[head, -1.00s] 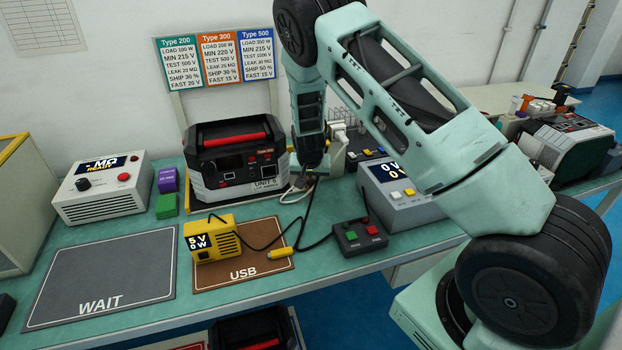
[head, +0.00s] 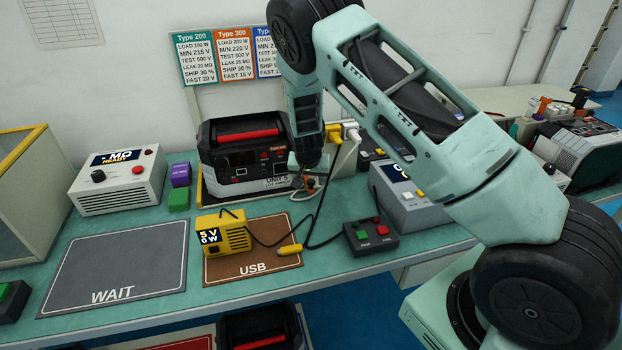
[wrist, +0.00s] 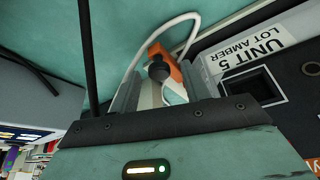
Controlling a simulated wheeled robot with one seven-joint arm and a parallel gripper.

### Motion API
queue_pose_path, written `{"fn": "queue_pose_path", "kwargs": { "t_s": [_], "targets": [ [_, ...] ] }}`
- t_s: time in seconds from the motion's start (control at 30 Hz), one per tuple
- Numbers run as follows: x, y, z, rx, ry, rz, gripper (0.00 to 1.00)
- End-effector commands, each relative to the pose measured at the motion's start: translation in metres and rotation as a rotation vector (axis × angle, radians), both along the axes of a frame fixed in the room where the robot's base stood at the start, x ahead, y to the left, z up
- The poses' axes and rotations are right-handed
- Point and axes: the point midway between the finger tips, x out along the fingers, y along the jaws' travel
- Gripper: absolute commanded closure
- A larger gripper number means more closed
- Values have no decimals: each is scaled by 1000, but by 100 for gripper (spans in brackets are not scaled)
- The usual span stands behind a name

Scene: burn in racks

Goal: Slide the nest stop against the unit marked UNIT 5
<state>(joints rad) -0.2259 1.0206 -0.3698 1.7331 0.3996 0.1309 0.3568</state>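The unit marked UNIT 5 (head: 247,158) is a black and light grey case with a red handle, standing upright at the back of the bench. Its label (wrist: 250,52) shows large in the wrist view. An orange block with a black knob (wrist: 158,70), which looks like the nest stop, is beside the unit's front right corner. My gripper (head: 309,182) points down there. In the wrist view my gripper (wrist: 165,92) has its fingers apart, on either side of the knob and block. Contact of block with unit or fingers is unclear.
A white cable (wrist: 165,25) loops behind the block. The yellow USB meter (head: 223,232) and its black lead lie in front on the brown USB mat (head: 275,268). A grey meter box (head: 405,195) and a button box (head: 370,236) stand right. The grey WAIT mat (head: 115,262) is empty.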

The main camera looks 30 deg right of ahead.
Motion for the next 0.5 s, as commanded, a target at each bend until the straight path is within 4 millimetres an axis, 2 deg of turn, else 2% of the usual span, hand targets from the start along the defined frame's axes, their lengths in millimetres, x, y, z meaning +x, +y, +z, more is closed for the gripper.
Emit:
{"fn": "queue_pose_path", "kwargs": {
  "t_s": [0.27,0.37,0.5],
  "targets": [
    [-2,2,6,0,0,1,53],
    [-6,6,19,0,-2,2,53],
    [-15,14,48,0,-4,3,53]
  ]
}}
